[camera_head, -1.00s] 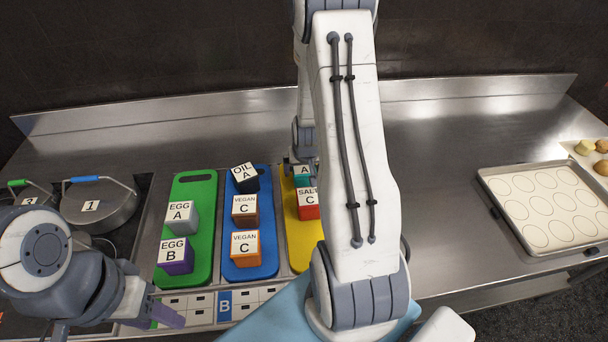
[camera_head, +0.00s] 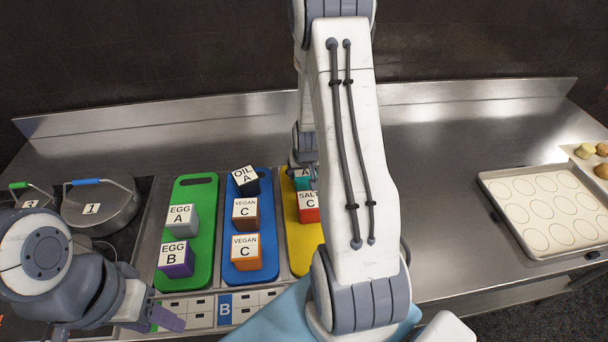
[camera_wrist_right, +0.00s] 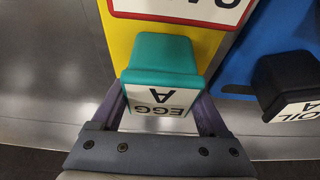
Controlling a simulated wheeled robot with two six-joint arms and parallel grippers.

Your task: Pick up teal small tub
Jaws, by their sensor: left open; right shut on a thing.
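The teal small tub (camera_wrist_right: 163,56) fills the middle of the right wrist view, with a white lid label reading EGG A. In the head view the teal tub (camera_head: 301,183) is at the far end of the yellow board (camera_head: 301,241), partly hidden by my right arm. My right gripper (camera_wrist_right: 161,104) is shut on the teal tub, one finger on each side. I cannot tell whether the tub is off the board. My left gripper (camera_head: 120,326) is open and empty at the lower left of the head view, near the counter's front edge.
The red SALT C tub (camera_head: 308,207) stands on the yellow board in front of the teal tub. A black OIL A tub (camera_head: 246,182) and two VEGAN C tubs are on the blue board (camera_head: 226,221). Two EGG tubs stand on the green board (camera_head: 194,190). A baking tray (camera_head: 515,236) lies right.

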